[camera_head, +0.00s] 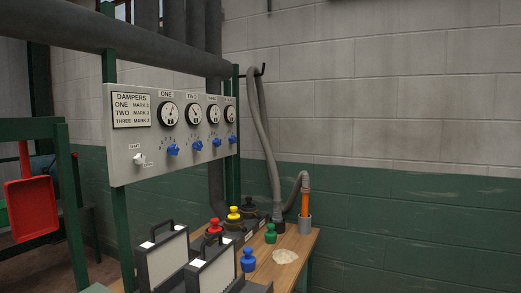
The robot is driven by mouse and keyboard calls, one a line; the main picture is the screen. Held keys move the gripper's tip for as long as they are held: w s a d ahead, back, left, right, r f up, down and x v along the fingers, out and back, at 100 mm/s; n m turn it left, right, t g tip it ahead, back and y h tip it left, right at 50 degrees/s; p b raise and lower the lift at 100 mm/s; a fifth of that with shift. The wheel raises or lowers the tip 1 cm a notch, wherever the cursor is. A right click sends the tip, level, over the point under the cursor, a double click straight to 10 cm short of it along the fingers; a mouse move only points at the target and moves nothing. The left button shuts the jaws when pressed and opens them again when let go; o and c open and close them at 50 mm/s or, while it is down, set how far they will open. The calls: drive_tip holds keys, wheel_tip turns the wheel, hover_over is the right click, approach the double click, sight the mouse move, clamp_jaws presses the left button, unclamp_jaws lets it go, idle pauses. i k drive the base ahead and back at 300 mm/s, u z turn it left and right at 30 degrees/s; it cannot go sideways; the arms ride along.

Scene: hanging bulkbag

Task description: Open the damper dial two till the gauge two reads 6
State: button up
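A grey damper panel (122,168) stands on green posts at the left. Gauge two (195,113), under the TWO label, is a round white-faced gauge with a dark rim. Its needle and figures are too small to read. The damper dial two (196,145) is a blue knob below it, with small marks around it. Its exact setting cannot be told. Gauge one (168,113) and its blue knob (172,149) are to the left. My gripper is not in view, and nothing visible touches dial two.
More gauges and blue knobs sit right of gauge two; a white switch (139,159) is lower left. Below stands a wooden table (301,243) with grey cases (163,262), coloured knobbed pieces and a hose (265,140). A red scoop-like item (29,207) hangs left.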

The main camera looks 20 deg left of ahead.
sight(198, 145)
drive_tip(key=z, duration=1)
drive_tip(key=i, duration=2.05)
drive_tip(key=u, duration=3.15)
drive_tip(key=i, duration=0.6)
drive_tip(key=u, duration=0.2)
